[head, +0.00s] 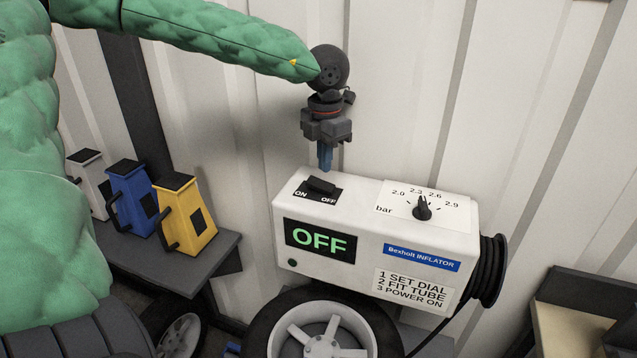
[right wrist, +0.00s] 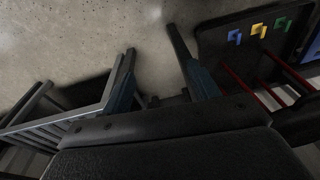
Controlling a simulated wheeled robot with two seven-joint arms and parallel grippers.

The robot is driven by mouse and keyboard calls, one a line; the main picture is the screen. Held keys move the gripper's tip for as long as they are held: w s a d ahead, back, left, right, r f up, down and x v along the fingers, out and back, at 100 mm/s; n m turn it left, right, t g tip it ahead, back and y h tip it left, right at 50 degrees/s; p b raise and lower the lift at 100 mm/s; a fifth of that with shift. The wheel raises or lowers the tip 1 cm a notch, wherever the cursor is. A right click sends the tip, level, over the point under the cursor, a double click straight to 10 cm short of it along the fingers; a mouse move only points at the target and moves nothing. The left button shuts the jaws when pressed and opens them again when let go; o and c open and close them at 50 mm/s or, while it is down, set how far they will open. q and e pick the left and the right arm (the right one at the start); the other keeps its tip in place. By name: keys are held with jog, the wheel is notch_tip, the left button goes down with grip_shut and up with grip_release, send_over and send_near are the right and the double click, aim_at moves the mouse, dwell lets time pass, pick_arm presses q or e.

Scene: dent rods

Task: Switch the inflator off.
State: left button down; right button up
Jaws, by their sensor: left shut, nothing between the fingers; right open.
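The white inflator box (head: 375,235) stands in the middle of the head view. Its display (head: 319,240) reads OFF in green letters. A black rocker switch (head: 320,186) sits on its top between the ON and OFF labels. A pressure dial (head: 422,208) is on the top right, marked 2.0 to 2.9 bar. My left gripper (head: 325,160) points down just above and behind the switch, shut and empty, apart from the switch as far as I can see. My right gripper (right wrist: 150,72) is open and empty in the right wrist view, over a grey floor.
A wheel (head: 322,338) stands in front of the inflator. A coiled black hose (head: 488,270) hangs at its right end. Yellow (head: 188,218), blue (head: 132,200) and white (head: 90,185) jugs stand on a grey shelf at left. A pale ribbed wall is behind. Racks flank my right gripper.

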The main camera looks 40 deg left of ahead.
aim_at(324, 185)
pick_arm(q)
jog(key=shift+r, duration=1.65)
